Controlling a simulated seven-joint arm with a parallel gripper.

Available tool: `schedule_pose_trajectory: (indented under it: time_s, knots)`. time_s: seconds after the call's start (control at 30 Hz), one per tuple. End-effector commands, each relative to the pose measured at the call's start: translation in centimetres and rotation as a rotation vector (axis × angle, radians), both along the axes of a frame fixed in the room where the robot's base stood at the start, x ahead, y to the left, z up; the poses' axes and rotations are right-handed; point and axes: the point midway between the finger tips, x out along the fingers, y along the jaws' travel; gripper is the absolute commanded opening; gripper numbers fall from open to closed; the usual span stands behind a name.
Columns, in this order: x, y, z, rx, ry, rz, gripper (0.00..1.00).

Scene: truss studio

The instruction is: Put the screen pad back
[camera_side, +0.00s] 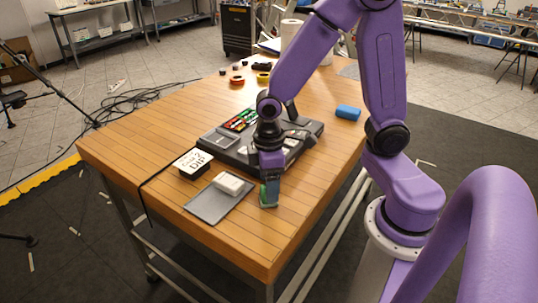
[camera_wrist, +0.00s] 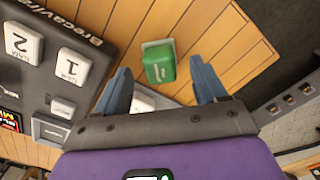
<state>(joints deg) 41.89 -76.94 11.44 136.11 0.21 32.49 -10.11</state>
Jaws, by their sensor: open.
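A small green pad (camera_wrist: 160,63) with a pale side lies on the wooden table; I cannot read its marking. In the side view the green pad (camera_side: 263,194) is partly hidden by my gripper (camera_side: 269,198). My gripper is open, pointing down over the pad; in the wrist view the pad shows between the blue fingertips (camera_wrist: 162,80), and I cannot tell whether they touch it. The dark console (camera_side: 296,141) lies behind, with white pads such as CAM 1 (camera_wrist: 71,68) and CAM 2 (camera_wrist: 21,42) on it.
A white pad (camera_side: 228,184) sits on a grey mat (camera_side: 206,207) left of my gripper. A black-and-white DIP pad (camera_side: 193,162) lies left of the console. A blue block (camera_side: 347,113) lies to its right. Tape rolls (camera_side: 237,79) lie farther back. The table's near corner is bare.

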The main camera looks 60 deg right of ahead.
Motion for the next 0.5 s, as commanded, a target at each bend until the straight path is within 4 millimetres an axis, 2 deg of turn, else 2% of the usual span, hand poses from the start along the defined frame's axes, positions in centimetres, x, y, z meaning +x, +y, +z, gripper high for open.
schedule_pose_trajectory:
  time_s: [0.3, 0.5]
  knots:
    - [0.1, 0.1, 5.4, 0.004, -0.007, 0.001, 0.71]
    - [0.1, 0.0, 7.8, 0.001, -0.003, 0.001, 0.71]
